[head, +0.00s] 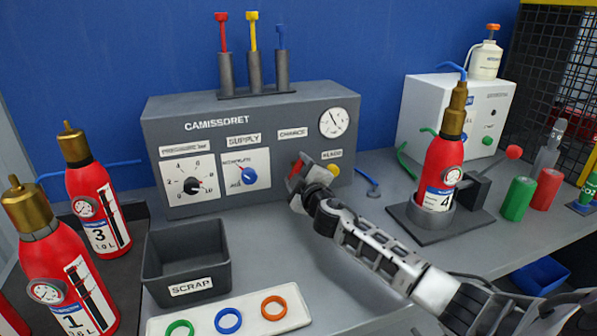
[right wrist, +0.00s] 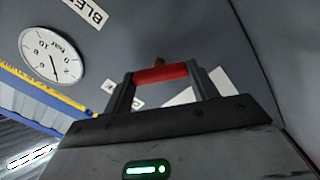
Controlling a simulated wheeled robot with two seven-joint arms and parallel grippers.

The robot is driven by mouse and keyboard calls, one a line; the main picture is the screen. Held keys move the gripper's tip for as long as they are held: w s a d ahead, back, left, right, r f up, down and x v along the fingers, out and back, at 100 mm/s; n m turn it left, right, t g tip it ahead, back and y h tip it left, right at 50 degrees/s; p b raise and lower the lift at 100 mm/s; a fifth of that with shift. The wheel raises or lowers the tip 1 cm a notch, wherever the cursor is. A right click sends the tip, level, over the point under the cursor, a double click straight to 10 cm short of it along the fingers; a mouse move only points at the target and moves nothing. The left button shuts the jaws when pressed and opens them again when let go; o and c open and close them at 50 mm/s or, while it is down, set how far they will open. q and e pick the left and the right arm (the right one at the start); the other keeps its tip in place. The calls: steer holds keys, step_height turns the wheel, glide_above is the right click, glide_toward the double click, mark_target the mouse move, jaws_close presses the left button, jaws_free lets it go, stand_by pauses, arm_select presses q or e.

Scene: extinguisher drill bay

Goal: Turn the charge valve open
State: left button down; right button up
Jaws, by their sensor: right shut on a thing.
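The grey CAMISSORET panel (head: 240,190) stands against the blue wall. The charge valve's red handle (head: 295,171) is under the CHARGE label on the panel's right half, partly hidden by my right gripper (head: 301,173). In the right wrist view the red handle (right wrist: 160,74) spans between the two fingers of my right gripper (right wrist: 162,82), which is shut on it. A brass-coloured bit shows just behind the handle. How far the valve is turned I cannot tell. My left gripper is not in view.
The panel has a round gauge (head: 333,122), a yellow bleed knob (head: 333,169), a supply knob (head: 249,176) and a pressure knob (head: 191,185). A scrap bin (head: 187,263) stands in front. Extinguisher 4 (head: 442,160) stands in a holder to the right.

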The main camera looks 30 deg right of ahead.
steer(key=n, duration=0.6)
steer(key=shift+p, duration=0.35)
steer(key=shift+f+n, duration=0.1)
steer(key=shift+n, duration=0.2)
steer(key=o, duration=1)
steer(key=v, duration=1.6)
steer(key=shift+b, duration=0.4)
